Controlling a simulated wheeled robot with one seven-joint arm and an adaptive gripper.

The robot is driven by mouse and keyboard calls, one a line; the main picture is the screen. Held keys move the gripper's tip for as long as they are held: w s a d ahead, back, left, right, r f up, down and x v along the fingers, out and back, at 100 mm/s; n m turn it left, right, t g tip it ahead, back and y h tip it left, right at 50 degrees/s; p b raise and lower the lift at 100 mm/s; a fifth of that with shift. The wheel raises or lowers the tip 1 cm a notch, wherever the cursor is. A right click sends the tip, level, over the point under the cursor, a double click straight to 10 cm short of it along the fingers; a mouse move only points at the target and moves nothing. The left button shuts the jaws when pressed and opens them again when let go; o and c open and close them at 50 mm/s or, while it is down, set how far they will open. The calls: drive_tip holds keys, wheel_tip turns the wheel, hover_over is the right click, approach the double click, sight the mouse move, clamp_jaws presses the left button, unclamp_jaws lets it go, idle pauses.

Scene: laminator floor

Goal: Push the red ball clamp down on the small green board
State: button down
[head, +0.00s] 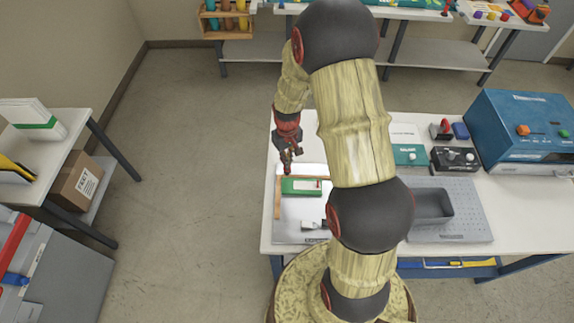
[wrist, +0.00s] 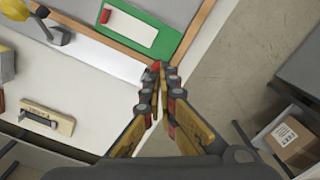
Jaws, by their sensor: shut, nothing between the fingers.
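The small green board (head: 301,187) lies on a pale plate at the left of the table. The wrist view shows the green board (wrist: 168,42) with a white panel and a small red piece (wrist: 105,15) on it. My gripper (head: 288,162) is above the board's far left part in the head view. In the wrist view my gripper (wrist: 158,70) is shut and empty, its tips beside the board's corner. Contact cannot be judged.
A wooden strip (wrist: 95,38) borders the board. A grey fitting (head: 315,226) sits on the plate's near part, below the board. A yellow knob (wrist: 14,9) shows at the wrist view's upper left. A grey bin (head: 433,205) and blue machine (head: 525,135) stand right.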

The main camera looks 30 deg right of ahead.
drive_tip(key=shift+s+a+f+b, duration=0.25)
drive_tip(key=shift+f+b, duration=0.15)
drive_tip(key=shift+f, duration=0.2)
drive_tip(key=shift+s+a+f+b, duration=0.1)
drive_tip(key=shift+s+f+b, duration=0.15)
drive_tip(key=shift+f+b, duration=0.25)
drive_tip(key=shift+w+r, duration=0.1)
drive_tip(key=shift+w+d+r+p, duration=0.1)
drive_tip(key=shift+r+p, duration=0.5)
drive_tip(key=shift+w+d+r+p, duration=0.1)
drive_tip(key=shift+r+p, duration=0.45)
drive_tip(key=shift+s+a+r+p, duration=0.1)
drive_tip(key=shift+s+r+p, duration=0.1)
drive_tip(key=shift+r, duration=0.15)
drive_tip(key=shift+s+a+r+p, duration=0.1)
drive_tip(key=shift+r+p, duration=0.1)
drive_tip(key=shift+r, duration=0.1)
drive_tip(key=shift+r+p, duration=1.2)
drive_tip(key=shift+r, duration=0.75)
drive_tip(key=shift+s, duration=0.15)
